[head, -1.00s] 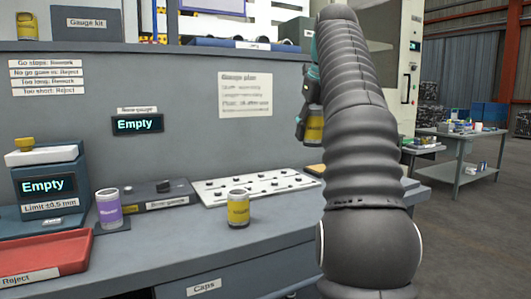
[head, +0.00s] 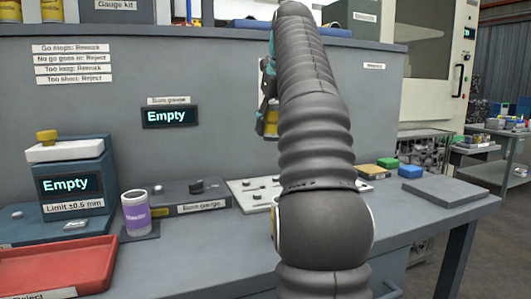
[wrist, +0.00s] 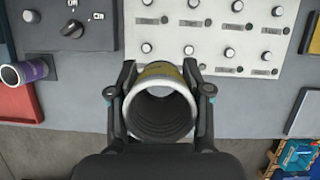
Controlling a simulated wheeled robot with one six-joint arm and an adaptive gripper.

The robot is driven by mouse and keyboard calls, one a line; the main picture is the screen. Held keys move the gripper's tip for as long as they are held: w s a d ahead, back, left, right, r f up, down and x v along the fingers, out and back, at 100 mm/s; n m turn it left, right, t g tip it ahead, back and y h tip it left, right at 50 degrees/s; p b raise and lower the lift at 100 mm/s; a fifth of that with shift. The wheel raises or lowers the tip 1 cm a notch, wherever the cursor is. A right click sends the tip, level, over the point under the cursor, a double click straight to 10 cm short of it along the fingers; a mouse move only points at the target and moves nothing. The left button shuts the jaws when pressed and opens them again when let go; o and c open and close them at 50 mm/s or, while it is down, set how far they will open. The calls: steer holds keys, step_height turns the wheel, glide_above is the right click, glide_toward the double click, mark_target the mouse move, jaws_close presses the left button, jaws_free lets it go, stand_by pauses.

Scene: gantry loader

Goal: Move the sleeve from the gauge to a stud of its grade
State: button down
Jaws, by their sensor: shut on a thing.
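My gripper (wrist: 160,98) is shut on a yellow sleeve (wrist: 160,70), gripping its sides; its open bore and ribbed inside face the wrist camera. In the head view the gripper (head: 267,112) and the held sleeve (head: 271,126) are raised above the bench, partly hidden by my arm. The white stud plate (head: 240,186) lies behind my arm; the wrist view shows its rows of studs (wrist: 230,52) with labels too small to read, beyond the sleeve. The bore gauge (head: 178,197) is left of the plate, with nothing on it; its display (head: 169,117) reads Empty.
A purple sleeve (head: 136,213) stands on a dark pad left of the bore gauge. A length gauge (head: 75,190), also reading Empty, and a red reject tray (head: 60,268) are further left. Green and blue blocks (head: 410,171) and a grey slab (head: 445,191) lie at the right.

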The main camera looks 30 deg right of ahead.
steer(key=d+f, duration=0.2)
steer(key=w+d+f+n, duration=0.1)
steer(key=d+f, duration=0.1)
steer(key=f, duration=0.1)
steer(key=d+f+n, duration=0.1)
steer(key=d+f, duration=0.1)
steer(key=f, duration=0.1)
steer(key=shift+w+d+f+y, duration=0.15)
steer(key=shift+w+f+y, duration=0.1)
steer(key=shift+y, duration=0.15)
steer(key=shift+f, duration=1.35)
steer(key=shift+f+b, duration=1.05)
steer(key=shift+f, duration=0.65)
steer(key=shift+f, duration=0.4)
steer(key=shift+c, duration=2.1)
jaws_free()
steer(key=v, duration=1.2)
steer(key=shift+s, duration=0.1)
